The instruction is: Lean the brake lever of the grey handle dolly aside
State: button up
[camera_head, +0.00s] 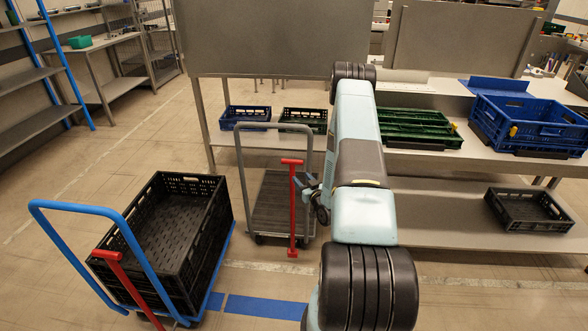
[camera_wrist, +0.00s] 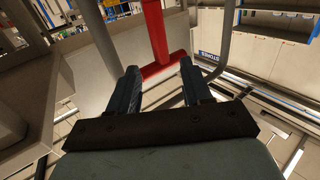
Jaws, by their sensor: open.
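The grey handle dolly (camera_head: 268,205) stands in the middle of the head view, with a grey tube handle and a dark flat deck. Its red brake lever (camera_head: 292,215) stands about upright, with a short crossbar on top. My gripper (camera_head: 306,181) is beside the lever's upper part, just right of it. In the wrist view my gripper (camera_wrist: 160,70) is open, and the lever's red crossbar (camera_wrist: 164,66) shows at the fingertips, roughly spanning the gap. I cannot tell whether the fingers touch it. The grey handle (camera_wrist: 228,40) passes right of the fingers.
A blue handle dolly (camera_head: 95,215) with a black crate (camera_head: 215,230) and its own red lever (camera_head: 120,280) stands at left. A workbench (camera_head: 440,165) with blue and green crates is behind and right of my arm. Floor between the dollies is clear.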

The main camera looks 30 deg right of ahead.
aim_at(294, 169)
jog(key=w, duration=0.9)
jog(key=shift+w, duration=0.1)
jog(key=shift+c, duration=0.2)
grip_shut()
